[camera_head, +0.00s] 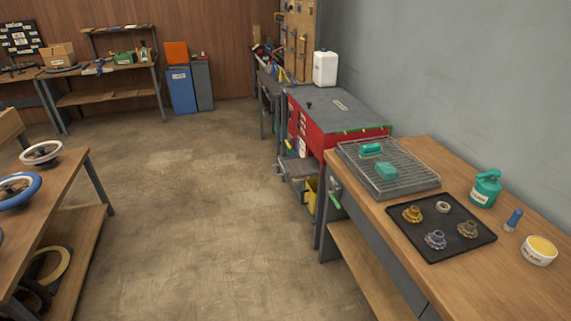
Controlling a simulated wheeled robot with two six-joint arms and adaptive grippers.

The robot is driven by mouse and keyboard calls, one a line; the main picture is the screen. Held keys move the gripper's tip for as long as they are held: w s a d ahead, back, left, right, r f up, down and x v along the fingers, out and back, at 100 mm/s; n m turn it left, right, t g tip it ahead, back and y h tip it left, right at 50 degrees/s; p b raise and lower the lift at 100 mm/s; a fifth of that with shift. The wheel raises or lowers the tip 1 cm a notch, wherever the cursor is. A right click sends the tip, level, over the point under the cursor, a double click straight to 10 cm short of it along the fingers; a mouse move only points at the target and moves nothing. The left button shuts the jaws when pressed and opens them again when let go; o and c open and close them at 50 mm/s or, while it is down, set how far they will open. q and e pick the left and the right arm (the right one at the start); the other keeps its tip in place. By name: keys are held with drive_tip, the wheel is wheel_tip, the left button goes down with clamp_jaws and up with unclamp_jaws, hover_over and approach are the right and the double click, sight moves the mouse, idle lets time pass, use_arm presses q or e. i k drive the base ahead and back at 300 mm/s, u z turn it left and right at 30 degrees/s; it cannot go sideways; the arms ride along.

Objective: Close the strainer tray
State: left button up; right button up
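A red cabinet with a grey lid (338,105) stands against the right wall, and the lid lies flat on top. A grey tray (299,169) sticks out low from its front-left side toward the open floor; it looks pulled out. Its inside is too small to make out. A metal wire-grid tray (410,184) rests on the wooden bench at right, with two green items on it. I cannot tell from labels which one is called the strainer tray. Neither of my grippers shows in this view.
The wooden bench (460,272) at right also holds a black mat (428,248) with gear parts, a green can (485,188) and a white tub (538,251). A wooden table (62,192) with wheels stands at left. The floor (190,215) between is clear.

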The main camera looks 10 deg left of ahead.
sight(291, 169)
drive_tip(key=u, duration=0.65)
drive_tip(key=i, duration=2.6)
drive_tip(key=z, duration=0.65)
drive_tip(key=i, duration=0.4)
drive_tip(key=z, duration=0.2)
